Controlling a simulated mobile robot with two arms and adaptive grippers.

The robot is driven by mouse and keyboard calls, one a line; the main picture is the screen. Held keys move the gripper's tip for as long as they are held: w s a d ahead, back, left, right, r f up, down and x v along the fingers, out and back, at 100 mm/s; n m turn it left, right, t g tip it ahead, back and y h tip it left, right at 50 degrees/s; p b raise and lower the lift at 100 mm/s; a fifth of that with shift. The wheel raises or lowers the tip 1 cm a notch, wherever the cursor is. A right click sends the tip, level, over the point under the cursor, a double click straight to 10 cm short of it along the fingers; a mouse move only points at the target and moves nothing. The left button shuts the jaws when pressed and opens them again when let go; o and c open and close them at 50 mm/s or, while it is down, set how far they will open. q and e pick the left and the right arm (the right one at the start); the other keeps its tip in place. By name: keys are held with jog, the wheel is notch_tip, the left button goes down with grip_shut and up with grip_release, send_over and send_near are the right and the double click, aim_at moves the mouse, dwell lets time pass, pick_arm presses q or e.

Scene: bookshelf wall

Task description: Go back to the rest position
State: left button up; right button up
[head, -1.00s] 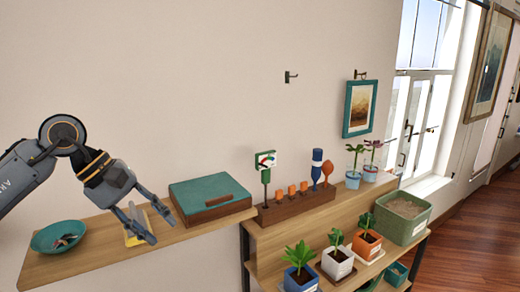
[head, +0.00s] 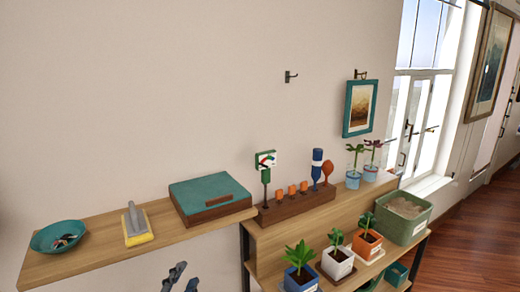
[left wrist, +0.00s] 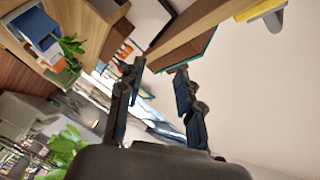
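My left gripper (head: 181,278) shows only by its fingertips at the bottom edge of the head view, low in front of the wooden shelf (head: 75,268). In the left wrist view its two fingers (left wrist: 156,82) stand apart with nothing between them. The rest of the left arm is out of the head view. My right gripper is in neither view.
On the shelf are a teal bowl (head: 58,236), a yellow-based float (head: 136,226) and a teal-lidded box (head: 210,198). To the right, a plant stand holds a tool rack (head: 296,206), potted plants (head: 300,268) and a green bin (head: 402,217). The upper wall is mostly clear.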

pick_arm(q)
jog(key=s+a+f+n+g+y, duration=0.1)
jog(key=s+a+f+n+g, duration=0.1)
jog(key=s+f+n+g, duration=0.35)
jog(key=s+a+f+n+g+y, duration=0.1)
jog(key=s+a+f+n+g, duration=0.1)
jog(key=s+f, duration=0.55)
jog(key=s+f+n+g, duration=0.4)
jog(key=s+f+g, duration=0.3)
jog(key=s, duration=0.6)
jog(key=s+f+b, duration=0.2)
jog(key=s+f, duration=0.1)
jog(key=f, duration=2.8)
jog(key=s+a+f+g+b, duration=0.1)
jog(key=s+a+f+b, duration=0.1)
jog(key=s+f, duration=1.4)
jog(key=shift+a+f, duration=0.4)
jog(key=shift+a, duration=0.2)
jog(key=shift+s+m+g, duration=0.1)
jog(key=shift+m+g, duration=0.15)
